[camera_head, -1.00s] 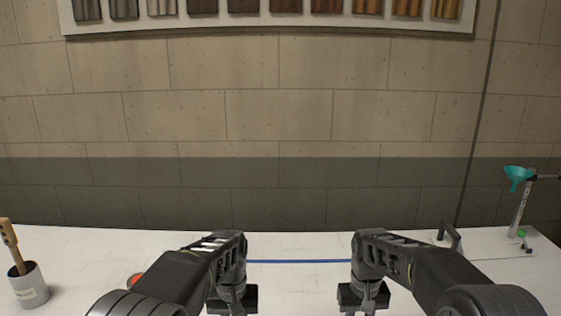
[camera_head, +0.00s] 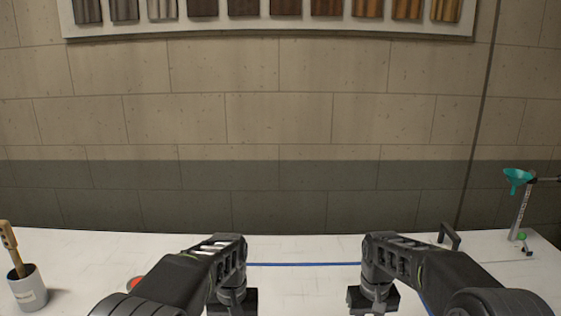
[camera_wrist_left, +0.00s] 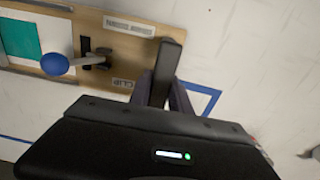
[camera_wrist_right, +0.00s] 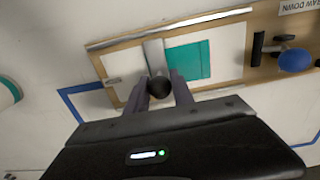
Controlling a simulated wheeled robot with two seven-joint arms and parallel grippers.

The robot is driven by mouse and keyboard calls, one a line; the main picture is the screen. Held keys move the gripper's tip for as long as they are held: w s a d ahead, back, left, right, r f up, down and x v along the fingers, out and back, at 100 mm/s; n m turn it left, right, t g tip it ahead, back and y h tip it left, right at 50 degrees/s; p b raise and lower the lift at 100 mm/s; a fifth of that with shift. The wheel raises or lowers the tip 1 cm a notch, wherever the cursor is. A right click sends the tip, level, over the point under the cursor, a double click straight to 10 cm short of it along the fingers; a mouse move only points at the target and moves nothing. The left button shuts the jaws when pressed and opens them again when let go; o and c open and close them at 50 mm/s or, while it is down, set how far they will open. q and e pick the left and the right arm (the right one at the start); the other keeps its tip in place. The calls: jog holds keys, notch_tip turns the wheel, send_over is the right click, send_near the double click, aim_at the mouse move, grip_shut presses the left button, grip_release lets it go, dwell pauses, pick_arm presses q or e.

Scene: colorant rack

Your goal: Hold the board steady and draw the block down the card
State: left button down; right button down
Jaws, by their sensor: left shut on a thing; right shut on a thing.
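The wooden board (camera_wrist_left: 120,78) lies on the table, with a clip and a blue ball-ended lever (camera_wrist_left: 55,64). My left gripper (camera_wrist_left: 160,98) is shut on the dark handle (camera_wrist_left: 168,65) at the board's end. The white card (camera_wrist_right: 228,50) lies on the board and bears a teal patch (camera_wrist_right: 190,62). My right gripper (camera_wrist_right: 160,92) is shut on the black knob (camera_wrist_right: 160,87) of the metal block (camera_wrist_right: 153,55). The block lies across the card, at the patch's left edge in the right wrist view. In the head view, both grippers' fingertips are out of sight.
A cup with a wooden-handled tool (camera_head: 28,288) stands at the left. A red round thing (camera_head: 134,283) is beside my left arm. A teal funnel on a stand (camera_head: 517,180) and a dark bracket (camera_head: 450,236) are at the right. The back middle of the table is clear.

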pick_arm(q)
jog(key=shift+a, duration=0.15)
pick_arm(e)
jog(key=shift+d, duration=1.2)
jog(key=shift+d, duration=1)
jog(key=shift+w+d, duration=0.1)
jog(key=shift+d, duration=0.15)
jog(key=c, duration=1)
grip_release()
jog(key=shift+a, duration=0.15)
